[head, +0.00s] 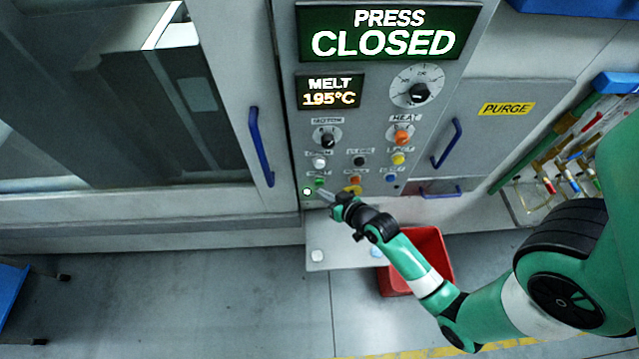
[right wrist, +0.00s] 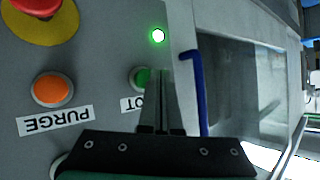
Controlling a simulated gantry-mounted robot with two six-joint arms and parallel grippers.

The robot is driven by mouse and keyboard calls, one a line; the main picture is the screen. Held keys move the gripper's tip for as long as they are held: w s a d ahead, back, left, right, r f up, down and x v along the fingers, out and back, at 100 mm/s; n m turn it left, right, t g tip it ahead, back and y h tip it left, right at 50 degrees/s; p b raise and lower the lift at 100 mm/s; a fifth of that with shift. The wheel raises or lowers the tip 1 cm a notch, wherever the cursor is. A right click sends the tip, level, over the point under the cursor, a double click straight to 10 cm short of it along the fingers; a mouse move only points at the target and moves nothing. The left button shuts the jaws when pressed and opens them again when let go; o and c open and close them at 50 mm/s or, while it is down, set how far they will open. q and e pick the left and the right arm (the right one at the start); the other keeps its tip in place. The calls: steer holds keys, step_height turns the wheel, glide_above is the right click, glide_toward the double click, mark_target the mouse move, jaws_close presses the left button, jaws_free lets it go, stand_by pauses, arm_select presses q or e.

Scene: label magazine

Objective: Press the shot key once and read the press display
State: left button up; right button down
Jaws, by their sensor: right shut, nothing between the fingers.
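The press display (head: 389,31) at the top of the panel reads "PRESS CLOSED". The green shot key (head: 319,181) is low on the panel's left side. It also shows in the right wrist view (right wrist: 139,77), partly covered by my fingers, with only "OT" of its label readable. A small lamp (right wrist: 157,35) beside it is lit green-white. My right gripper (head: 323,194) is shut and empty, its tips at the right side of the key in the right wrist view (right wrist: 160,74). I cannot tell whether they touch it. My left gripper is out of view.
The melt display (head: 331,92) reads 195°C. Other knobs and buttons crowd the panel, including an orange purge button (right wrist: 53,89) and a red mushroom button (right wrist: 36,7). A blue door handle (head: 261,147) sits left of the panel. A red bin (head: 437,255) stands below.

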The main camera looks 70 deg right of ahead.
steer(key=shift+d, duration=0.1)
stand_by(0.3)
steer(key=shift+w+d, duration=0.2)
steer(key=shift+d, duration=0.1)
steer(key=shift+w+d, duration=0.2)
steer(key=shift+d, duration=0.2)
stand_by(0.6)
stand_by(0.4)
steer(key=shift+s+a+p, duration=0.35)
steer(key=shift+a, duration=0.45)
steer(key=shift+s+a+p, duration=0.3)
steer(key=shift+s+a, duration=0.05)
steer(key=shift+a, duration=0.4)
steer(key=shift+s+a+p, duration=0.3)
steer(key=shift+a+p, duration=0.05)
steer(key=shift+a, duration=0.45)
steer(key=shift+s+a+p, duration=0.3)
steer(key=shift+s+a, duration=0.05)
steer(key=shift+a, duration=0.4)
